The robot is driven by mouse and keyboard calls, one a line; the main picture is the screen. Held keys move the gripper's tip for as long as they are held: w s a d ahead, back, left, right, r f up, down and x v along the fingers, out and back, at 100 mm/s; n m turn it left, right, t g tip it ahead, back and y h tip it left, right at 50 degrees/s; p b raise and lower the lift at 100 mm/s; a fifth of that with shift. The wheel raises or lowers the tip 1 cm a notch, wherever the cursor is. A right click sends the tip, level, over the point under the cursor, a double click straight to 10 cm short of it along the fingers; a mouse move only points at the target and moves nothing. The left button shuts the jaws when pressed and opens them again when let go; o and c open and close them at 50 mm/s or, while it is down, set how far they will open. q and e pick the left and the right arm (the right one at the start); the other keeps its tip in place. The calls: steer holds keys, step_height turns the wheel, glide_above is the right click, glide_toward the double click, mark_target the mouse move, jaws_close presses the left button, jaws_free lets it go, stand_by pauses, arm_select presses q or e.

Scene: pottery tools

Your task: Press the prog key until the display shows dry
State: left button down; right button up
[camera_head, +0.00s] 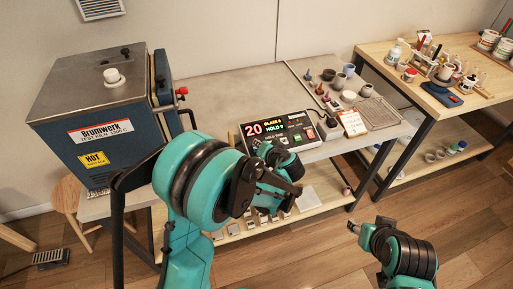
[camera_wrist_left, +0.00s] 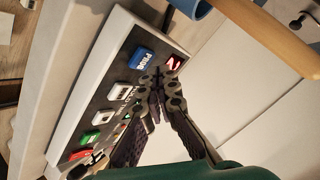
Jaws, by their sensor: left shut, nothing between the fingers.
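The controller box (camera_head: 277,129) stands on the grey table, its lit display (camera_head: 263,126) reading a red 20, "GLAZE 6" and what looks like "HOLD 5", with "HOLD TIME" below. In the left wrist view the blue PROG key (camera_wrist_left: 142,58) shows on the dark panel, beside a red lit digit (camera_wrist_left: 173,63). My left gripper (camera_wrist_left: 165,75) is shut and empty, its fingertips over the panel close to the PROG key; I cannot tell whether they touch it. In the head view my left gripper (camera_head: 270,152) hides the panel's lower part. My right gripper (camera_head: 360,228) is low at right, away from the box.
White keys (camera_wrist_left: 120,91), a green key (camera_wrist_left: 89,138) and a red key (camera_wrist_left: 80,155) line the panel. A blue kiln (camera_head: 105,115) stands at left. Small pots (camera_head: 348,96) and a card (camera_head: 352,123) stand right of the box. A second table (camera_head: 405,92) is farther right.

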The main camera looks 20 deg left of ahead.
arm_select(q)
steer(key=shift+w+f+b, duration=0.1)
steer(key=shift+f+b, duration=0.3)
steer(key=shift+b, duration=0.05)
steer(key=shift+a+f+b, duration=0.1)
steer(key=shift+f+b, duration=0.3)
stand_by(0.6)
steer(key=shift+r, duration=0.1)
steer(key=shift+r+p, duration=0.55)
steer(key=shift+r, duration=0.2)
steer(key=r+p, duration=0.2)
steer(key=r, duration=0.1)
steer(key=s+d+r+p, duration=0.1)
steer(key=shift+s+r, duration=0.1)
steer(key=shift+r, duration=0.3)
stand_by(0.3)
